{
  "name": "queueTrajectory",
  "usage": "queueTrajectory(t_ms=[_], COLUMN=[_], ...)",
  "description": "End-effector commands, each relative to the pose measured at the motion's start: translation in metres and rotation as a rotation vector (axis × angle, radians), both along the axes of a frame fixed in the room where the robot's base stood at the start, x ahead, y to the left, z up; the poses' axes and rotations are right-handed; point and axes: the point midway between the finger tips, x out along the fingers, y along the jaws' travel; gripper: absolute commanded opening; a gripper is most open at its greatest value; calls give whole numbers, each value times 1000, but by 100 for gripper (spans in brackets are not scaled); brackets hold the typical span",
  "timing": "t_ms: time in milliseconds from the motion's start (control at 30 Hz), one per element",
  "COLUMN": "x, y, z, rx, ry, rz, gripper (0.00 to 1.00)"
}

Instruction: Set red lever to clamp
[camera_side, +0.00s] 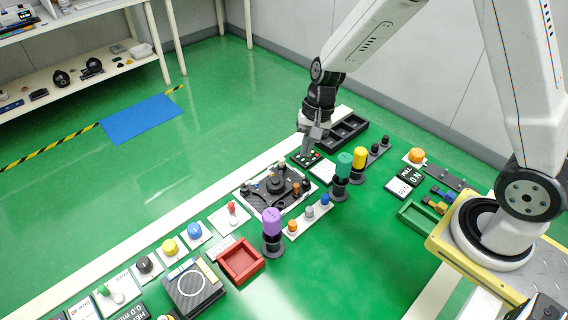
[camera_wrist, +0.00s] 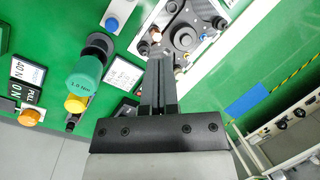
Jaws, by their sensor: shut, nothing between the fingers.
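A small red lever (camera_side: 232,208) stands on a white plate in the side view, left of the dark round fixture (camera_side: 262,186). Its label and exact setting are too small to read. My gripper (camera_side: 306,156) is well to the right of the lever, pointing down close over a small dark panel with coloured buttons (camera_side: 316,161). I cannot tell whether it touches the panel. In the wrist view my gripper's fingers (camera_wrist: 159,64) are together and empty, with the fixture (camera_wrist: 185,38) beyond them. I cannot make out the red lever in the wrist view.
Green (camera_side: 344,163), yellow (camera_side: 360,157) and purple (camera_side: 271,221) topped tools stand upright near the fixture. A black tray (camera_side: 359,123) lies behind my gripper. A red bin (camera_side: 241,262) sits at the front. The green floor beyond the white strip is open.

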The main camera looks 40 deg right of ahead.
Motion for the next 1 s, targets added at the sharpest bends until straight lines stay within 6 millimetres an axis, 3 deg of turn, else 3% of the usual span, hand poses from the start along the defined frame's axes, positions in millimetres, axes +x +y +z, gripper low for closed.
queueTrajectory(t_ms=[600, 1000], x=[77, 105], y=[41, 58], z=[-60, -85], rx=[303, 445], ry=[285, 416], rz=[-466, -638], gripper=[0, 0])
